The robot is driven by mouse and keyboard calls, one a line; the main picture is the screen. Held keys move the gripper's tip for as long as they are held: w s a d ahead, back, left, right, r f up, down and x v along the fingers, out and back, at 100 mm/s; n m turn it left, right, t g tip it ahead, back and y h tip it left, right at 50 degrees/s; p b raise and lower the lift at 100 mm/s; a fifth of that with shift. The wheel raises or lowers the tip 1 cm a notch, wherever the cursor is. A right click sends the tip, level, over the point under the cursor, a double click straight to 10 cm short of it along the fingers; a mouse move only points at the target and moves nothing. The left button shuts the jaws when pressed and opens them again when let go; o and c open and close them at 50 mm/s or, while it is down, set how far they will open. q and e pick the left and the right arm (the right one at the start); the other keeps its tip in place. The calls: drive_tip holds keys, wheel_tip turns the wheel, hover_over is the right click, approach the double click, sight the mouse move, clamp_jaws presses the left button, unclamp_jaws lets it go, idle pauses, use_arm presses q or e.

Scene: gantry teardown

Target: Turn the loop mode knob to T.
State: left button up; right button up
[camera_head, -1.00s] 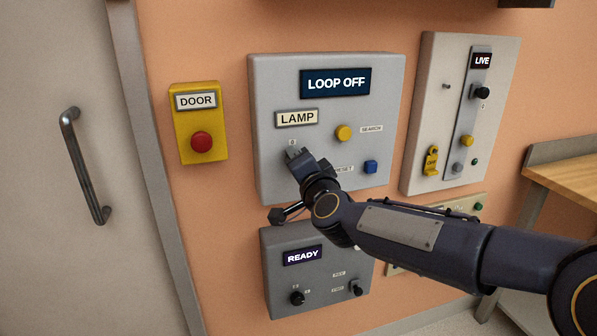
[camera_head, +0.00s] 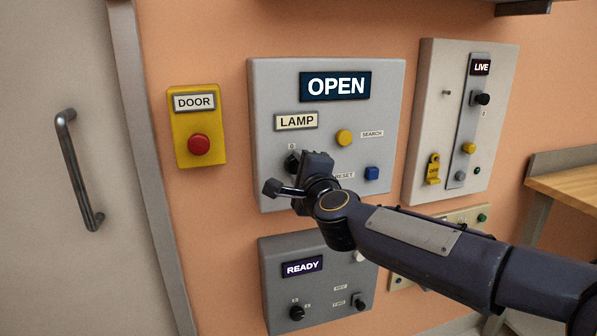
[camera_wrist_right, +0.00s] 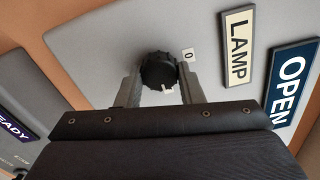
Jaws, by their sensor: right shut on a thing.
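The loop mode knob (camera_head: 291,163) is a black round knob on the grey panel (camera_head: 262,110), below the LAMP sign. In the right wrist view the knob (camera_wrist_right: 157,70) has a ribbed rim and a small white mark, with a label 0 beside it. My right gripper (camera_head: 301,164) is at the knob, its two fingers on either side and shut on it; the fingers also show in the right wrist view (camera_wrist_right: 159,82). In the head view the gripper hides part of the knob and any T label. The panel's display (camera_head: 336,86) reads OPEN. My left gripper is out of view.
A yellow button (camera_head: 344,138) and a blue button (camera_head: 372,173) sit right of the knob. A yellow DOOR box (camera_head: 182,130) with a red button is to the left. A READY panel (camera_head: 275,290) is below. A LIVE panel (camera_head: 425,80) is to the right.

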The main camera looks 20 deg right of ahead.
idle(0.3)
drive_tip(key=o, duration=1)
drive_tip(key=s, duration=0.7)
drive_tip(key=shift+s+d+p, duration=0.15)
drive_tip(key=shift+s+p, duration=0.25)
